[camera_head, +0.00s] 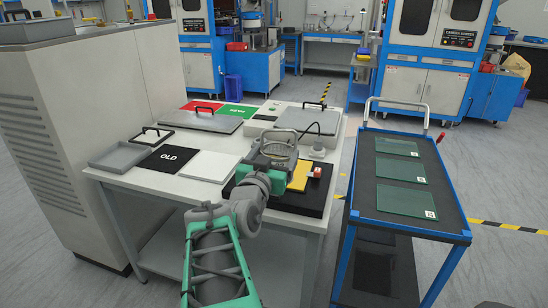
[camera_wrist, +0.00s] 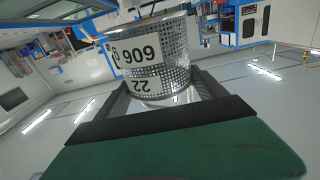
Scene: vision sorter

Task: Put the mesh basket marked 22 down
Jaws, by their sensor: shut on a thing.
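The mesh basket (camera_wrist: 155,65) is a perforated metal cylinder with two white labels, one reading 22 and a larger number label above it, both upside down in the wrist view. My gripper (camera_wrist: 162,92) is shut on it, with dark fingers at either side of its lower part. My wrist partly hides the basket there. I cannot tell whether its base touches anything.
A black board (camera_head: 290,203) with a yellow piece (camera_head: 300,177) lies close by. A black OLD mat (camera_head: 168,159), grey tray (camera_head: 117,156), and red (camera_head: 203,107) and green (camera_head: 238,112) mats are on the table. A blue cart (camera_head: 450,237) with green panels stands right.

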